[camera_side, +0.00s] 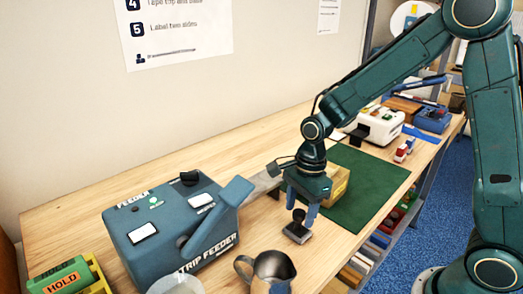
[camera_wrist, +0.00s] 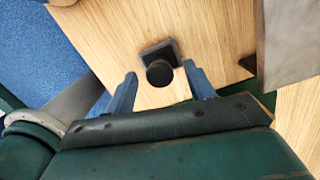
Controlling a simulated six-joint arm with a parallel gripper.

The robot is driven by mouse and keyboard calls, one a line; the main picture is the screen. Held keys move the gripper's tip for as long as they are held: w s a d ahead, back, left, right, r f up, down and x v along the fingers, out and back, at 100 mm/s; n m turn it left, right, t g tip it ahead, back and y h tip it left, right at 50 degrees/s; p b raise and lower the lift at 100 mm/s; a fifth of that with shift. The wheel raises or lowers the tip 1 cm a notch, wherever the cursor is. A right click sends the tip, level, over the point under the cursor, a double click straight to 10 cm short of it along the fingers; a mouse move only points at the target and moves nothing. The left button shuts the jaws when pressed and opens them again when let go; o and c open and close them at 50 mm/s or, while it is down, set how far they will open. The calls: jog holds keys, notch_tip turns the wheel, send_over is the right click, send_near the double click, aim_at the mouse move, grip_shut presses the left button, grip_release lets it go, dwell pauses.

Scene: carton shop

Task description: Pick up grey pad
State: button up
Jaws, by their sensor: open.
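The grey pad (camera_side: 297,235) is a small flat dark grey block with a round black knob on top, sitting on the wooden table. In the wrist view the pad (camera_wrist: 172,46) shows ahead of the fingertips, with its knob near the middle of the gap. My gripper (camera_side: 302,205) points down with its blue fingers apart, close above the pad and around or just above the knob. The wrist view shows the gripper (camera_wrist: 159,72) open and empty. I cannot tell whether either finger touches the knob.
A blue strip feeder (camera_side: 165,232) stands to the left, its arm reaching towards my gripper. A metal jug (camera_side: 272,268) stands in front of the pad. A yellowish wooden box (camera_side: 336,186) is close behind my gripper on a green mat (camera_side: 372,180). The table's edge lies to the right.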

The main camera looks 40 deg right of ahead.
jog(key=shift+a+f, duration=0.1)
jog(key=shift+f, duration=0.9)
jog(key=c, duration=1)
